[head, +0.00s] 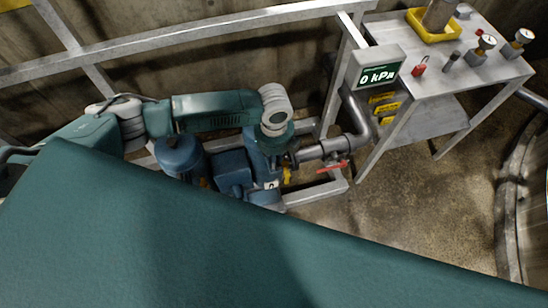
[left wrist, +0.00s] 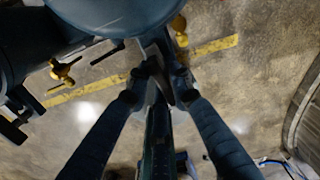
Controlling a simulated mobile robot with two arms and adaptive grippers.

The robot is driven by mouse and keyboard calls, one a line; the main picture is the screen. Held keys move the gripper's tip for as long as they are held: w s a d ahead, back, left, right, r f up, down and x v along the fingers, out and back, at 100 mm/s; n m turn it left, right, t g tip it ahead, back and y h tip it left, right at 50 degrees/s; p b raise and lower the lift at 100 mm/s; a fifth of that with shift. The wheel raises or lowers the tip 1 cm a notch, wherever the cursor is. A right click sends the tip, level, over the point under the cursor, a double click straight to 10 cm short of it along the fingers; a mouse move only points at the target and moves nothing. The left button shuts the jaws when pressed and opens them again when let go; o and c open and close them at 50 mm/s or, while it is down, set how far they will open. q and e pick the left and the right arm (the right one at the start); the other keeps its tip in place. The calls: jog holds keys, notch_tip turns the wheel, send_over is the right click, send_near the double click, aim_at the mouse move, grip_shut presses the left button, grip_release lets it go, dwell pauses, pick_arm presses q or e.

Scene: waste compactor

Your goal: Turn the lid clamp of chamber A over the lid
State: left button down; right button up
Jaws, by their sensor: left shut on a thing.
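In the left wrist view the fingers of my left gripper (left wrist: 158,88) are closed on a flat grey metal piece (left wrist: 162,70), which looks like the lid clamp. It stands at the edge of a round dark blue chamber (left wrist: 115,14). No letter on this chamber is readable here, so I cannot tell that it is A. In the head view my left arm reaches from the left to the blue chamber group (head: 232,170). My wrist hides the fingers and the clamp there. My right gripper is not in view.
A second dark blue vessel (left wrist: 22,45) and a yellow knob (left wrist: 62,70) are at the left of the wrist view. A grey pipe with a red valve handle (head: 333,166) runs right of the chambers. A display (head: 378,75) reads 0 kPa beside a metal table (head: 440,75).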

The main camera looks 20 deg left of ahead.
pick_arm(q)
jog(key=shift+m, duration=0.7)
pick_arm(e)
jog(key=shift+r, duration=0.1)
pick_arm(q)
jog(key=shift+s, duration=0.1)
jog(key=c, duration=1.6)
grip_release()
jog(key=shift+o, duration=0.2)
notch_tip(320, 180, up, 12)
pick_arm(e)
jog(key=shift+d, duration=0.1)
pick_arm(q)
jog(key=shift+d, duration=0.1)
